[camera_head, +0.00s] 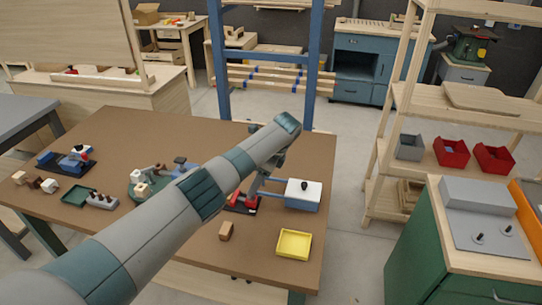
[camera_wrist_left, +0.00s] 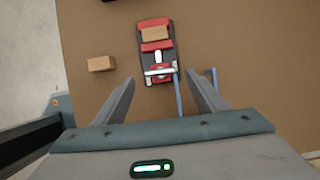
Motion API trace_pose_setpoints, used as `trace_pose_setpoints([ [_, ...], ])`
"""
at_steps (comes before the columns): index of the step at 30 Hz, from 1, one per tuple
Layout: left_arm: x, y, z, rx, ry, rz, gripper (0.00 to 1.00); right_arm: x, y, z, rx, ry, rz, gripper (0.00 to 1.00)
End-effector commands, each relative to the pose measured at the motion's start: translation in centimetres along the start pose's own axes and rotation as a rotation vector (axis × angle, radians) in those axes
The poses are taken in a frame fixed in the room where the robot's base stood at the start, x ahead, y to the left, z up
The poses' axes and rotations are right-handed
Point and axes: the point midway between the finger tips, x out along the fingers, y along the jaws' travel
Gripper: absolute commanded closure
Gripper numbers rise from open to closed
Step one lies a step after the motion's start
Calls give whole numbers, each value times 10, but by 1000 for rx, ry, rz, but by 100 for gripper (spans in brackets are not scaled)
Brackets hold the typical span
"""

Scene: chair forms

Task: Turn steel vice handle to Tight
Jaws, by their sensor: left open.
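A dark vice with red jaws (camera_wrist_left: 157,46) sits on the brown table, with a wooden block (camera_wrist_left: 156,33) between its jaws. Its pale steel handle (camera_wrist_left: 160,72) lies crosswise at the near end in the left wrist view. In the head view the same vice (camera_head: 243,205) is partly hidden by my left arm. My left gripper (camera_wrist_left: 160,77) is open and points down above the vice, its fingers on either side of the handle and apart from it. I cannot tell the height gap. Any Tight mark is not readable. My right gripper is not in view.
A blue box with a white top and black knob (camera_head: 303,193) stands right of the vice. A yellow tray (camera_head: 294,244) and a loose wooden block (camera_head: 226,231) lie nearer. A green vice (camera_head: 145,188) and a blue device (camera_head: 68,158) stand further left.

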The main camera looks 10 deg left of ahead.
Motion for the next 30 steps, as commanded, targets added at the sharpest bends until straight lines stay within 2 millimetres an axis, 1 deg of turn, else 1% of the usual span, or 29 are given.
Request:
trace_pose_setpoints([
  [1, -9, -2, -1, 0, 1, -5, 34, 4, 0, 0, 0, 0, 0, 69],
  [15, -102, -1, -1, -1, 2, -4, 34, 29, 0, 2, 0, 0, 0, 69],
  [17, -112, -1, 0, -1, 1, -4, 34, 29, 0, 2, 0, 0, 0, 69],
  [18, -120, -1, 1, 0, 0, -3, 34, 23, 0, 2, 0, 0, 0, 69],
  [24, -135, 0, 0, -1, -1, -1, 34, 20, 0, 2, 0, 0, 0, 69],
  [30, -137, 0, 0, -1, 0, 0, 34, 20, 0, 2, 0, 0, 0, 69],
])
